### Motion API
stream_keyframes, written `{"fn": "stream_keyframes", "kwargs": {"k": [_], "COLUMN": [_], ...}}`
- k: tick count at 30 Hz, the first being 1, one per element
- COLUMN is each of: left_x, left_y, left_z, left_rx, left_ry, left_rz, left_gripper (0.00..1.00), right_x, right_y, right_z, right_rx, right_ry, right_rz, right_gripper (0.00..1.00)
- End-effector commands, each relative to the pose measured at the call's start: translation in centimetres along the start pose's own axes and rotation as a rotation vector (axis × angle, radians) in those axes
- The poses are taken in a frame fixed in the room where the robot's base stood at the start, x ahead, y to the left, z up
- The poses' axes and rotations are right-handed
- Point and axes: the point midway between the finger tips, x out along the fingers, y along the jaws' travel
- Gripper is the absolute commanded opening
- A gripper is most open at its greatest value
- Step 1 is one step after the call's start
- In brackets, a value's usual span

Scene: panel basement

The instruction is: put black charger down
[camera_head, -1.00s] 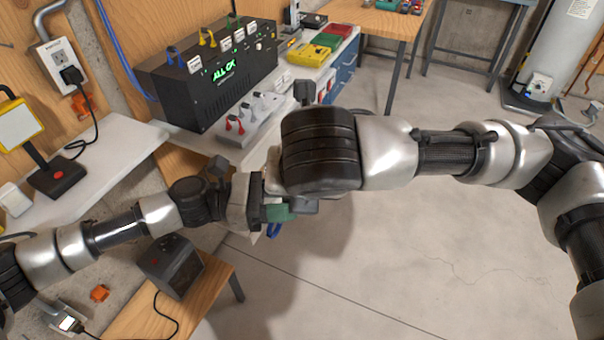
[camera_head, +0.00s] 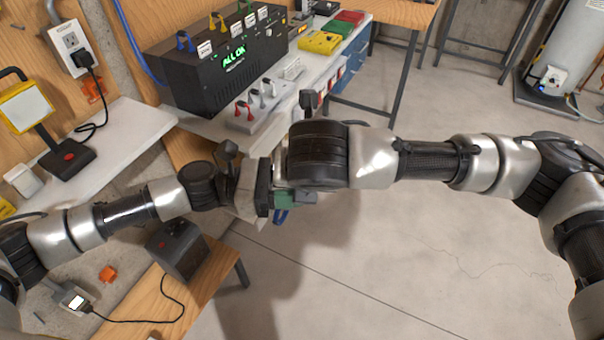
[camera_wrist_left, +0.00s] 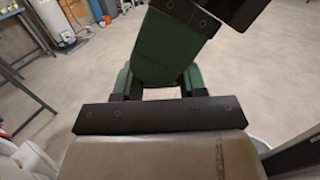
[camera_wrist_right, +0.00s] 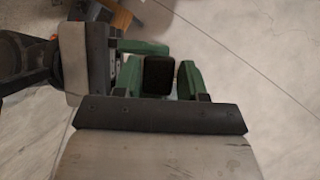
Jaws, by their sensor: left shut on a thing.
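My left gripper (camera_head: 284,198) and my right gripper (camera_wrist_right: 160,85) meet in front of me, above the floor. In the right wrist view a small black block (camera_wrist_right: 159,74), seemingly the black charger, lies between green finger pads. My left gripper is shut on it. My right gripper's pads stand apart around the block, with a narrow gap on the right side. In the left wrist view green parts and a dark bar fill the space ahead, and the charger cannot be made out. In the head view my right wrist mostly hides it. A blue piece (camera_head: 281,216) hangs below the grippers.
A white bench with a black "ALL OK" panel (camera_head: 222,62) stands behind the grippers. A white shelf (camera_head: 135,125) with a work light (camera_head: 28,108) is at left. A wooden bench (camera_head: 205,290) with a black box (camera_head: 177,250) is lower left. Floor at right is clear.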

Motion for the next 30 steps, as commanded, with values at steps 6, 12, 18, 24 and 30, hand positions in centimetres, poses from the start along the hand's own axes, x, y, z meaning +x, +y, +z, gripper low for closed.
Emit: {"fn": "stream_keyframes", "kwargs": {"k": [6,12,18,24,30], "left_x": [0.0,0.0,0.0,-1.7,-5.9], "left_y": [0.0,0.0,0.0,0.0,0.0], "left_z": [0.0,0.0,0.0,-0.1,-0.2], "left_rx": [0.0,0.0,0.0,-0.002,-0.004], "left_ry": [0.0,0.0,0.0,0.001,0.003], "left_rz": [0.0,0.0,0.0,0.004,0.005], "left_gripper": [0.48,0.71,0.71,0.71,0.71], "right_x": [0.0,0.0,0.0,0.0,0.0], "right_y": [0.0,0.0,0.0,0.0,0.0], "right_z": [0.0,0.0,0.0,0.0,0.0], "right_rx": [0.0,0.0,0.0,0.0,0.0], "right_ry": [-0.001,0.0,0.0,0.0,0.0], "right_rz": [0.0,0.0,0.0,0.0,0.0], "right_gripper": [0.12,0.11,0.11,0.11,0.11]}}
